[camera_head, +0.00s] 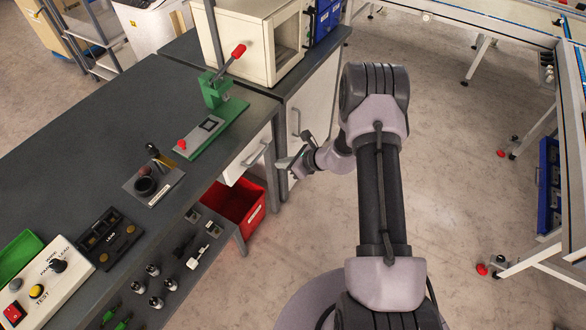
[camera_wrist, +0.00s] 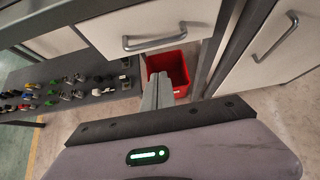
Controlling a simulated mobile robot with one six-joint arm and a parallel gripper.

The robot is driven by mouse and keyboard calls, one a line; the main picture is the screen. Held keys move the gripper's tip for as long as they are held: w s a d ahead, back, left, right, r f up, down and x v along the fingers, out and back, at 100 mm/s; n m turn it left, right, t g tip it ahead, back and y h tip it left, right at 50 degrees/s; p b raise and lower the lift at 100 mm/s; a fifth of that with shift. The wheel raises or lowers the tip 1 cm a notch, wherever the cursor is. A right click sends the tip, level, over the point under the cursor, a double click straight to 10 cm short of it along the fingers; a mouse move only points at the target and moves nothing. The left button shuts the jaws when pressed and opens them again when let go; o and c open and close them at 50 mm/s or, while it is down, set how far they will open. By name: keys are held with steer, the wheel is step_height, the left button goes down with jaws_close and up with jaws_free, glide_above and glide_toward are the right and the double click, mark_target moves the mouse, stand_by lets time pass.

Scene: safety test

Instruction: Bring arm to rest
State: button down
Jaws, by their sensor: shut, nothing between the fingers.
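My gripper (camera_head: 287,163) is at the end of my arm, to the left of the arm's upper link in the head view. It is in the air beside the workbench edge, in front of the white cabinet. In the wrist view its two fingers (camera_wrist: 158,92) are together, with nothing between them. They point toward the red bin and the drawer front. My arm is bent, and part of the wrist is hidden behind its links.
The dark workbench (camera_head: 105,135) holds a green press (camera_head: 215,92) and a test box (camera_head: 45,285). A red bin (camera_head: 247,205) stands below, near a shelf of small parts. A drawer (camera_wrist: 140,25) is close ahead. Floor right of my arm is clear up to a white frame (camera_head: 540,255).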

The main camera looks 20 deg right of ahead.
steer(key=w+p+v, duration=0.1)
steer(key=p+v, duration=0.1)
steer(key=v, duration=0.5)
steer(key=s+a+r+n+g, duration=0.15)
steer(key=a+r+n, duration=0.25)
steer(key=r, duration=0.4)
steer(key=s+a+r+n+g+y, duration=0.1)
steer(key=s+a+r+n, duration=0.25)
steer(key=r, duration=0.45)
steer(key=s+a+r+n+g, duration=0.1)
steer(key=s+a+r+n, duration=0.1)
steer(key=a+r+n, duration=0.45)
steer(key=s+r+n+h, duration=0.1)
steer(key=s+r+n, duration=0.2)
steer(key=s, duration=0.4)
steer(key=s+d+r+n+t+h, duration=0.1)
steer(key=s+r+n+h, duration=0.1)
steer(key=s+r, duration=0.3)
steer(key=s+r+n+h, duration=0.2)
steer(key=s+r+n, duration=0.2)
steer(key=s, duration=0.5)
steer(key=shift+s+d+r+n, duration=0.15)
steer(key=shift+d+r+n, duration=0.15)
steer(key=shift+r+n, duration=0.1)
